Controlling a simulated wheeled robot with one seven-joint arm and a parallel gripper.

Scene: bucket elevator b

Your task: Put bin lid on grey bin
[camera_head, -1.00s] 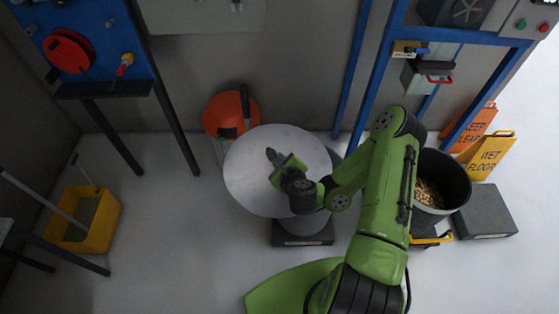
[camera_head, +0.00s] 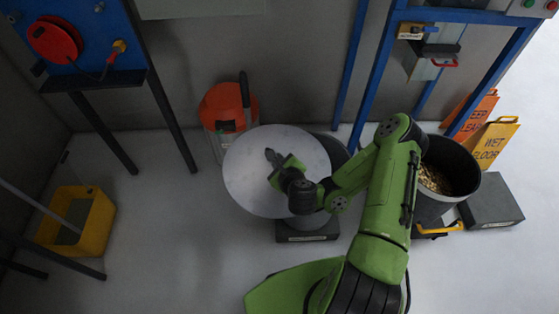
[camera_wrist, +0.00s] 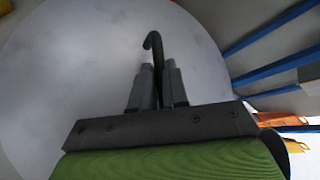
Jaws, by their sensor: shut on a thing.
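The bin lid (camera_head: 250,190) is a large, pale grey round disc. My gripper (camera_head: 272,158) is over its middle. In the wrist view, the gripper (camera_wrist: 159,76) is shut on the lid's thin, dark hooked handle, and the lid's flat face (camera_wrist: 85,60) fills the left and centre. Whether the lid touches this bin is hidden. Another dark grey bin (camera_head: 428,205), open and holding yellowish grains, stands right of my arm.
An orange-topped vacuum-like canister (camera_head: 226,104) stands behind the lid. A blue frame (camera_head: 369,80) rises behind my arm. A yellow mop bucket (camera_head: 95,225) is at left, with clear floor between.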

